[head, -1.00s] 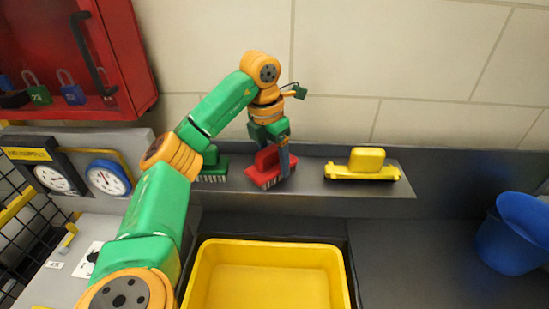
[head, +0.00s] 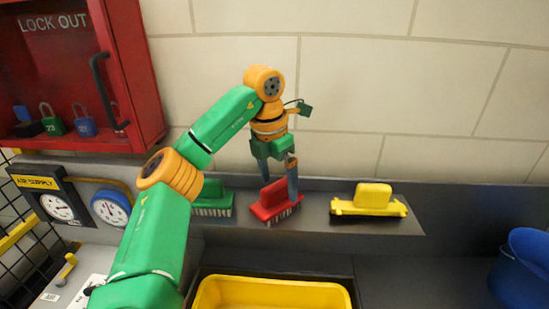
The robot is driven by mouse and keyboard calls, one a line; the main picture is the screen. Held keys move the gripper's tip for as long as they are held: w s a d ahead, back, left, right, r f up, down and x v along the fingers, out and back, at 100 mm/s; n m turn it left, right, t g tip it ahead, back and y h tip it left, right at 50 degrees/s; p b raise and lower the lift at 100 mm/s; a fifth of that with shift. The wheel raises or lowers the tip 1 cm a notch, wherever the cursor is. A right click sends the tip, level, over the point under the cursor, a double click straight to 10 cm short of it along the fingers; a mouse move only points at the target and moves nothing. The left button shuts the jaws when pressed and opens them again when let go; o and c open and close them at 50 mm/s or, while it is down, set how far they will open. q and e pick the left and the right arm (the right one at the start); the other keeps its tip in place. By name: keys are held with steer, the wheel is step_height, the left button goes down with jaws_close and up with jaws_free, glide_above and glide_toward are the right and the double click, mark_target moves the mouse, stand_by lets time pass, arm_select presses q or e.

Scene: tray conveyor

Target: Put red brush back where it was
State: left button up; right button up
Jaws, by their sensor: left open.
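The red brush (head: 272,203) sits on the grey shelf, bristles down, between a green brush and a yellow brush. My left gripper (head: 278,188) points down right at the red brush, with its fingers open around or beside the handle; I cannot tell if they touch it. The green brush (head: 213,200) is to its left, partly behind my arm. The yellow brush (head: 370,201) is to its right. My right gripper is not in view.
The grey shelf (head: 318,221) runs along the tiled wall. A yellow bin (head: 270,293) stands below it and a blue bucket (head: 522,268) at the right. A red lockout cabinet (head: 135,60) and gauges (head: 110,208) are at the left.

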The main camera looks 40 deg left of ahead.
arm_select(q)
steer(key=r, duration=0.5)
steer(key=s+r, duration=0.1)
steer(key=r, duration=0.1)
steer(key=shift+s+r, duration=0.1)
steer(key=shift+r, duration=0.3)
steer(key=shift+a+f, duration=0.1)
